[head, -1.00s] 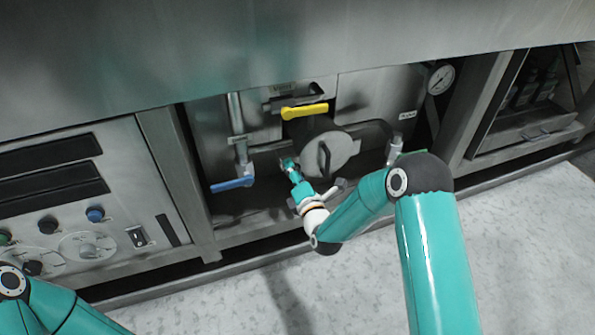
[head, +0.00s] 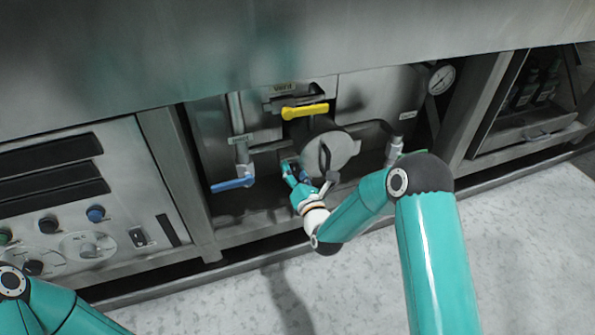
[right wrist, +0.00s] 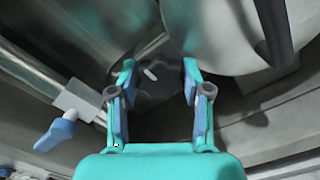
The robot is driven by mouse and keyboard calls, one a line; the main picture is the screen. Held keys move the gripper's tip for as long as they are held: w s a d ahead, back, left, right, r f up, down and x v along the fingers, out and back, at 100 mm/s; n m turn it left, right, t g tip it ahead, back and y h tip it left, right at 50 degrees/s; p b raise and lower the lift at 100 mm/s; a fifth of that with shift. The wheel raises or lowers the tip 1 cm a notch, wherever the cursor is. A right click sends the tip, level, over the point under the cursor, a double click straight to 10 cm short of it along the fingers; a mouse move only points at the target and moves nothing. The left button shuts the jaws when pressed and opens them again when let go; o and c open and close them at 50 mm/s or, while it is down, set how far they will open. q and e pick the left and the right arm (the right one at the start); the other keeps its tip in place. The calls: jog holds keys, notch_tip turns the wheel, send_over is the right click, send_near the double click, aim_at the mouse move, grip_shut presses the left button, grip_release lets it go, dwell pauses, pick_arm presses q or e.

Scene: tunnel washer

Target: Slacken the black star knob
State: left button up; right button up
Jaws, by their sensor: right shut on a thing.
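The black star knob (right wrist: 157,78) shows in the right wrist view as a dark lobed shape with a small pale bar on its face. My right gripper (right wrist: 159,84) has one finger on either side of it and is shut on it. In the head view my right gripper (head: 296,174) is low in the open bay, just left of and below the round grey housing (head: 340,149). The fingers mostly hide the knob there. My left gripper is out of view; only part of my left arm shows at the lower left.
A yellow lever (head: 305,111) sits above the housing, and a blue lever (head: 233,184) hangs to the left. A dial gauge (head: 440,79) is at the right. A black handle (right wrist: 273,28) stands on the housing close to my right gripper. The pale floor (head: 375,285) is clear.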

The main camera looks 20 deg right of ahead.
jog(key=shift+s+a+f, duration=0.1)
jog(key=shift+f, duration=0.25)
jog(key=o, duration=1)
jog(key=shift+o, duration=0.9)
jog(key=shift+r, duration=0.15)
jog(key=s, duration=1.1)
jog(key=shift+s+d, duration=0.3)
jog(key=shift+s, duration=0.1)
